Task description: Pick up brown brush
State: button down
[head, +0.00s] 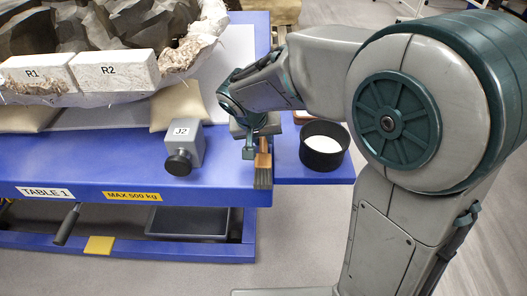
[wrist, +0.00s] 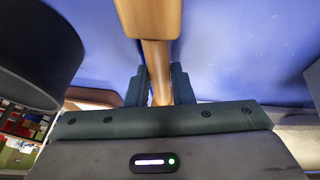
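The brown brush (head: 263,163) is at the right front corner of the blue table, its wooden part up and its bristles toward the viewer in the head view. In the wrist view its wooden handle (wrist: 160,72) runs between the two fingers and widens at the top of the picture. My gripper (head: 250,148) is at the brush; in the wrist view my gripper (wrist: 161,85) has its fingers close against both sides of the narrow part of the handle. I cannot tell whether the brush touches the table; its bristles are out of the wrist view.
A black round container (head: 323,146) with white contents stands on a blue side shelf right of the brush. A grey box marked J2 (head: 186,143) with a black knob is to the left. White blocks R1 (head: 38,76) and R2 (head: 115,72) sit by the dark fossil behind.

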jog(key=shift+r, duration=0.1)
notch_tip(320, 180, up, 4)
jog(key=shift+f+p, duration=0.1)
jog(key=shift+p, duration=0.65)
jog(key=d+r+p, duration=0.2)
jog(key=d+r, duration=0.5)
jog(key=d, duration=0.4)
jog(key=shift+s+d+p, duration=0.3)
jog(key=shift+s+d, duration=0.05)
jog(key=shift+s, duration=0.05)
dwell(1.2)
